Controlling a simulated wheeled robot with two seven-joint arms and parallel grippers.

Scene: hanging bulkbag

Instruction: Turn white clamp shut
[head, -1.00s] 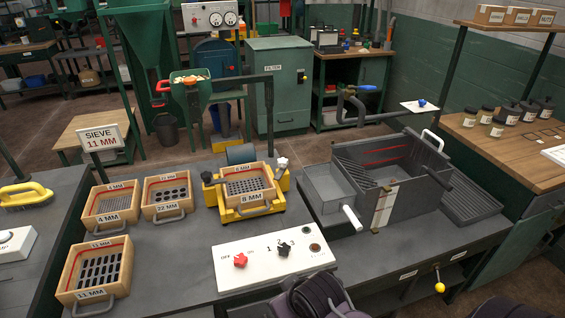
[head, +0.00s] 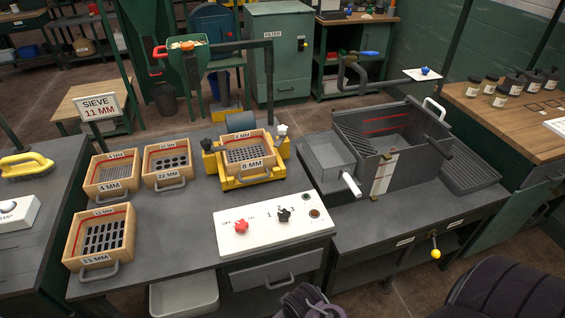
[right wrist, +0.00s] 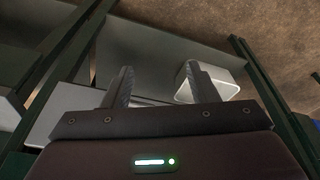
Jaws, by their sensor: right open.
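The white clamp (head: 281,131) is a small white-topped knob on the right side of the yellow sieve shaker (head: 240,182). It stands about upright; whether it is tight against the sieve is too small to tell. A wooden 8 MM sieve (head: 247,152) sits in the shaker. A dark knob is on the shaker's left side (head: 207,145). My right gripper (right wrist: 161,82) is open and empty in the right wrist view, low down and facing the bench underside, away from the clamp. My left gripper is not clearly seen.
A white control panel (head: 273,219) with red and black knobs lies in front of the shaker. Sieves (head: 101,237) stand left. A grey box with a white handle (head: 350,184) stands right. A pale tray (head: 184,297) sits below the bench, likely the one in the wrist view (right wrist: 207,82).

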